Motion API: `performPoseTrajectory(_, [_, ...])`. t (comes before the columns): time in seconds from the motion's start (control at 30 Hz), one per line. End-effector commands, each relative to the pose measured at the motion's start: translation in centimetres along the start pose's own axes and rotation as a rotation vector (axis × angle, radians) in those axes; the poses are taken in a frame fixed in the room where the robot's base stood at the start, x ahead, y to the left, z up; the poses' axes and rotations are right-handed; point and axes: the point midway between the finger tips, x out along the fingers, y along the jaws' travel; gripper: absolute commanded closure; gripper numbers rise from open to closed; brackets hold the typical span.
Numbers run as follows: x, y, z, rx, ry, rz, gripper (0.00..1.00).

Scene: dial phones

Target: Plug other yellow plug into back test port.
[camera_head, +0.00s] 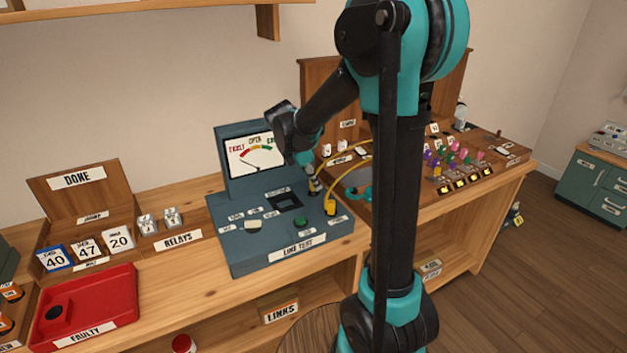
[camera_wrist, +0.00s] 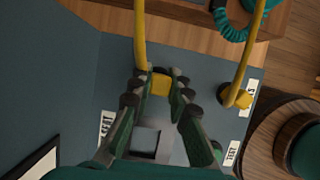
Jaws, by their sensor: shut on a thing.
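My gripper (camera_wrist: 160,84) is shut on a yellow plug (camera_wrist: 161,87), which sits between its fingertips in the wrist view, with a yellow cord rising from it. In the head view my gripper (camera_head: 315,188) is low over the right back part of the blue-grey line test box (camera_head: 238,237). The other yellow plug (camera_head: 330,206) stands upright on the box's right side, and it also shows in the wrist view (camera_wrist: 238,97). The back test port is not visible. I cannot tell whether the held plug touches the box.
The box has a gauge screen (camera_head: 254,156), a dark square recess (camera_head: 284,201) and a green button (camera_head: 302,222). A switchboard with colored plugs (camera_head: 459,157) stands right. A red tray (camera_head: 103,305) and relays (camera_head: 172,217) are left. My arm hides part of the bench.

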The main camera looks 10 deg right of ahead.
Motion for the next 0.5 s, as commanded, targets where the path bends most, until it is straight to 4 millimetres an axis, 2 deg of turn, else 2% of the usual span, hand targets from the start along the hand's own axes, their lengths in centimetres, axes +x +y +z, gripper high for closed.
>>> performPoseTrajectory(0.5, [0.97, 0.03, -0.4, 0.0, 0.0, 0.0, 1.0])
